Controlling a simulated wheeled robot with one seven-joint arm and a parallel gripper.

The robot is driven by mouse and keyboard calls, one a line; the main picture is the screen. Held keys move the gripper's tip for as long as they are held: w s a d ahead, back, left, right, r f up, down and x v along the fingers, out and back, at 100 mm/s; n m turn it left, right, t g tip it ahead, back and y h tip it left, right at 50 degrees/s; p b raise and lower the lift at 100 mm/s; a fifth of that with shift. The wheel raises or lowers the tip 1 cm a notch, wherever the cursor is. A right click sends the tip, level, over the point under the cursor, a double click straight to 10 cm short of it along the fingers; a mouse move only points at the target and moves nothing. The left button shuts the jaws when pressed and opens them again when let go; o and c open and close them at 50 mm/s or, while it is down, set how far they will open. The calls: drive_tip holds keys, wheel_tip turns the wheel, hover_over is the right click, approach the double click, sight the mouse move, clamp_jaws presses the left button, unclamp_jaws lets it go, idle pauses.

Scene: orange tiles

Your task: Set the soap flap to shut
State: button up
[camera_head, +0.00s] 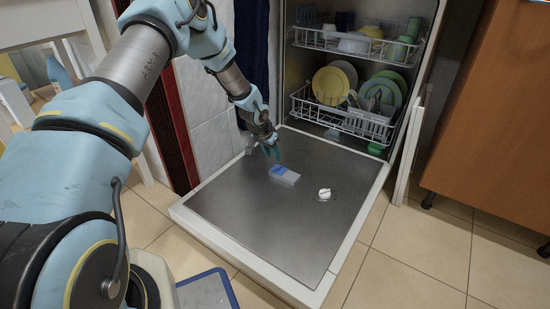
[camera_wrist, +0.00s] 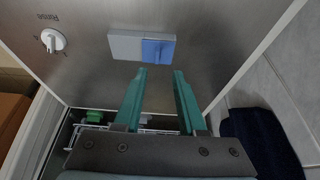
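The soap dispenser (camera_head: 290,179) is a pale grey rectangle set in the inner face of the lowered dishwasher door. Its blue flap (camera_head: 278,170) is at the left end in the head view. In the wrist view the blue flap (camera_wrist: 158,51) covers the right end of the dispenser (camera_wrist: 124,45), and the pale grey part beside it is bare. My gripper (camera_head: 273,151) is just above the door near the blue end. In the wrist view my gripper (camera_wrist: 159,73) has its two green fingers apart with nothing between them, their tips short of the flap.
A white round dial (camera_head: 325,194) sits on the door (camera_head: 250,216) to the right of the dispenser. The dishwasher racks (camera_head: 345,120) behind hold plates and cups. A wooden cabinet (camera_head: 495,120) stands at the right. The door's near part is clear.

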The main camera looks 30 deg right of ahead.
drive_tip(key=p+v, duration=0.1)
drive_tip(key=v, duration=0.3)
idle(0.4)
drive_tip(key=a+r+n+y, duration=0.1)
drive_tip(key=a+r+n, duration=0.1)
drive_tip(key=a+r, duration=0.65)
drive_tip(key=a+r+n+y, duration=0.2)
drive_tip(key=a+r, duration=0.4)
drive_tip(key=a, duration=0.6)
drive_tip(key=s+a+r+n+p, duration=0.1)
drive_tip(key=s+a+r+n, duration=0.35)
drive_tip(key=s+a, duration=0.5)
drive_tip(key=s+a+r+n+p, duration=0.1)
drive_tip(key=s+a+r+n, duration=0.2)
drive_tip(key=s+a+r, duration=0.45)
drive_tip(key=w+p+v, duration=0.3)
drive_tip(key=p+v, duration=1.4)
drive_tip(key=p, duration=0.1)
drive_tip(key=w+r+p+v, duration=0.1)
drive_tip(key=w+p+v, duration=0.2)
drive_tip(key=p+v, duration=1.5)
drive_tip(key=shift+d+g+y+p, duration=0.3)
drive_tip(key=shift+y+p, duration=0.1)
drive_tip(key=shift+p, duration=0.2)
